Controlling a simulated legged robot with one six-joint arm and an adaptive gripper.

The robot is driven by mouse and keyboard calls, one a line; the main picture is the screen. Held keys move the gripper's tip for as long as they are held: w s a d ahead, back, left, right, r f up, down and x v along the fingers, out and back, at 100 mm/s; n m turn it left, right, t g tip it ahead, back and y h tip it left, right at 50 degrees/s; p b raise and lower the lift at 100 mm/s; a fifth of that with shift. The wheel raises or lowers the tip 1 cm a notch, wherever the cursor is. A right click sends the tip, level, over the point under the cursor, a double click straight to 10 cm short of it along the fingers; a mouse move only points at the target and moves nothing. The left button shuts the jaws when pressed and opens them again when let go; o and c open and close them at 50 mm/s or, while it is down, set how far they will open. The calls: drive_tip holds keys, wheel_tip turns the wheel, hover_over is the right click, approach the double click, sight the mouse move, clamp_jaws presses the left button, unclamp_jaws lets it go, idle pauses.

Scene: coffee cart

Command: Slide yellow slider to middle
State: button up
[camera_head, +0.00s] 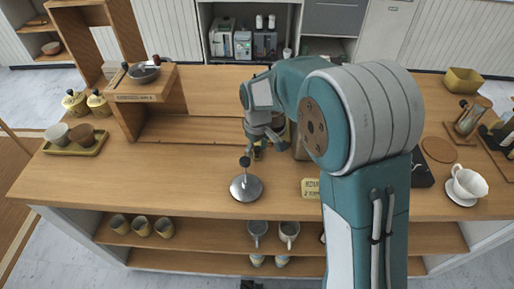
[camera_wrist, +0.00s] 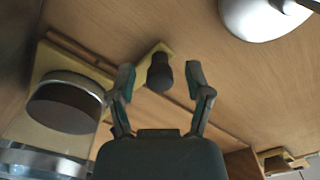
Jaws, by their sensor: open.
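In the wrist view, a pale yellow slider (camera_wrist: 151,50) with an upright dark knob (camera_wrist: 160,72) lies on the wooden counter. It appears to sit along a dark groove in the wood. My gripper (camera_wrist: 161,77) is open, with one finger on each side of the knob and a visible gap to both. In the head view my gripper (camera_head: 258,149) points down at the counter, and my arm and gripper mostly hide the slider. Where the slider sits along its track cannot be told.
A round metal base with a dark-knobbed stem (camera_head: 246,187) stands just in front of my gripper. In the wrist view, a dark-lidded clear jar (camera_wrist: 64,103) stands close on the left. A cup tray (camera_head: 92,148) is at the far left; the counter between is clear.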

clamp_jaws()
drive_tip(key=shift+a, duration=0.1)
drive_tip(key=a, duration=1.7)
drive_tip(key=shift+a+f, duration=0.1)
drive_tip(key=shift+a, duration=0.3)
unclamp_jaws()
